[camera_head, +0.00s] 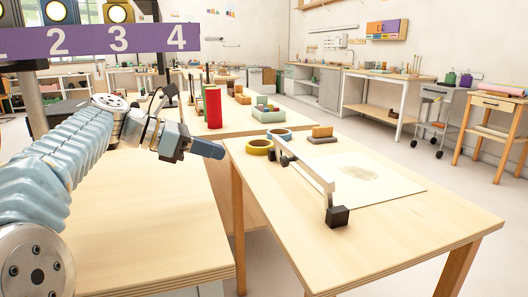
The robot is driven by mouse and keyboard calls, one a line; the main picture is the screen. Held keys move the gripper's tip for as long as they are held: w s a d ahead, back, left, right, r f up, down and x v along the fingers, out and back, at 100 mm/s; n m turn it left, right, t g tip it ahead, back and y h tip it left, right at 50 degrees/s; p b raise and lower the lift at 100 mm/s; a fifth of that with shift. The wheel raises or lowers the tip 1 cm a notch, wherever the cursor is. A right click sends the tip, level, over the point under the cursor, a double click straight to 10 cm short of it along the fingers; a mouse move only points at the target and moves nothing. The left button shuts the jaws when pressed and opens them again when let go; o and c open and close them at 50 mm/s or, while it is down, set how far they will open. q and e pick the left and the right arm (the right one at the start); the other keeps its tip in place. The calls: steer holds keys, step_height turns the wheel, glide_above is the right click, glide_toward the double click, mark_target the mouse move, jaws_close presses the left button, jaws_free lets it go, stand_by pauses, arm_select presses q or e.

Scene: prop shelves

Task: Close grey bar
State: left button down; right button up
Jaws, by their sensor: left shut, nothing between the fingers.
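The grey bar (305,166) runs lengthwise over the near wooden table, along the left side of a pale sheet (400,187) with a grey smudge. Its near end meets a black block (338,216), and dark parts show at its far end. The bar looks raised above the tabletop between its ends. My left gripper (222,152) is shut and empty. It is left of the bar, around the left edge of that table, and appears apart from the bar. My right gripper is not in view.
A yellow tape roll (259,147), a blue tape roll (280,134) and a brown block on a grey base (322,135) are near the bar's far end. A red cylinder (213,107) stands on the table behind. The near table's front is clear.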

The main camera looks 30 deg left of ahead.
arm_select(q)
steer(key=b, duration=0.1)
glide_toward(282, 161)
step_height(282, 161, down, 4)
steer(key=w, duration=0.1)
steer(key=shift+w+d+r, duration=0.25)
steer(key=shift+w+d, duration=0.6)
steer(key=shift+w+d+r, duration=0.25)
steer(key=shift+w+d, duration=0.65)
steer(key=shift+d+r, duration=0.1)
